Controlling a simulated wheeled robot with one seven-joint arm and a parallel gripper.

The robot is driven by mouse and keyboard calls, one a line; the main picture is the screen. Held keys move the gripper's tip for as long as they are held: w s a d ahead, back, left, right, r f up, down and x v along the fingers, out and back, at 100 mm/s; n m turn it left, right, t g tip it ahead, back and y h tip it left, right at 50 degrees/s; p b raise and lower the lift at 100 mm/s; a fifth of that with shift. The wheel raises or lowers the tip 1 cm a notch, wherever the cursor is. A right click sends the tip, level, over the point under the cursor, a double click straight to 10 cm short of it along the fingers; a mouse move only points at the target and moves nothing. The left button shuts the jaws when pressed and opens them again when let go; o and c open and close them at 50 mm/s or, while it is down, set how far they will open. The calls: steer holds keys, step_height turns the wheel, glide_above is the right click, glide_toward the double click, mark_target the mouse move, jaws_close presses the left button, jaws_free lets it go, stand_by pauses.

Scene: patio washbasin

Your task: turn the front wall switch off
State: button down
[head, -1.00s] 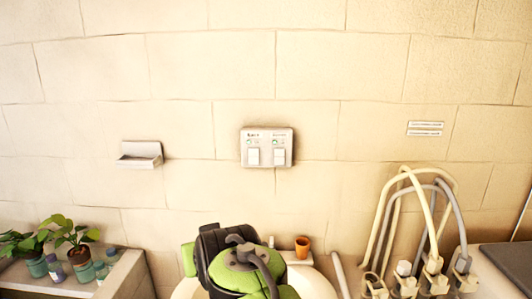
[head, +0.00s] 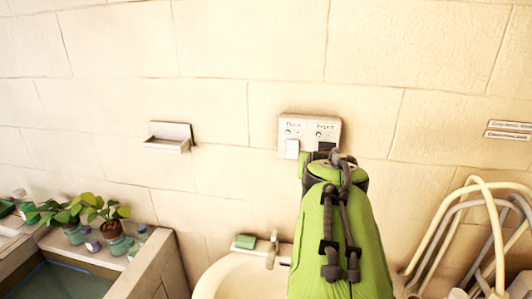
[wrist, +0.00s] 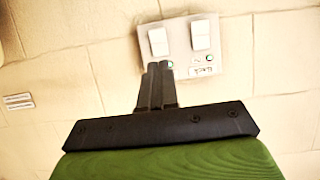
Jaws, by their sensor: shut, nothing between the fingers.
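The switch plate (head: 310,124) is a pale box on the tiled wall, with two white rockers side by side, small lamps and labels too small to read surely. In the head view its left rocker (head: 292,149) shows, while the right one is mostly behind my arm. The wrist view shows the plate turned over, with a left rocker (wrist: 158,42) and a right rocker (wrist: 201,35). I cannot tell whether the tips touch the plate.
A soap shelf (head: 170,137) sits on the wall to the left. Below are a washbasin (head: 222,270) with a tap (head: 272,249) and a green block (head: 245,241). Potted plants (head: 102,212) stand at left, pale hoses (head: 447,225) at right. The wall around the plate is clear.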

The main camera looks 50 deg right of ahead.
steer(key=p+x, duration=0.2)
steer(key=x, duration=1.1)
steer(key=shift+a+f, duration=0.1)
steer(key=h+b, duration=0.1)
steer(key=b, duration=0.3)
steer(key=t+h+b, duration=0.1)
steer(key=b, duration=0.4)
steer(key=f+h+b, duration=0.1)
steer(key=b, duration=0.4)
steer(key=shift+w+t+h, duration=0.15)
steer(key=shift+t+h, duration=0.15)
steer(key=shift+t, duration=0.1)
steer(key=shift+f+b, duration=0.1)
steer(key=shift+b, duration=0.25)
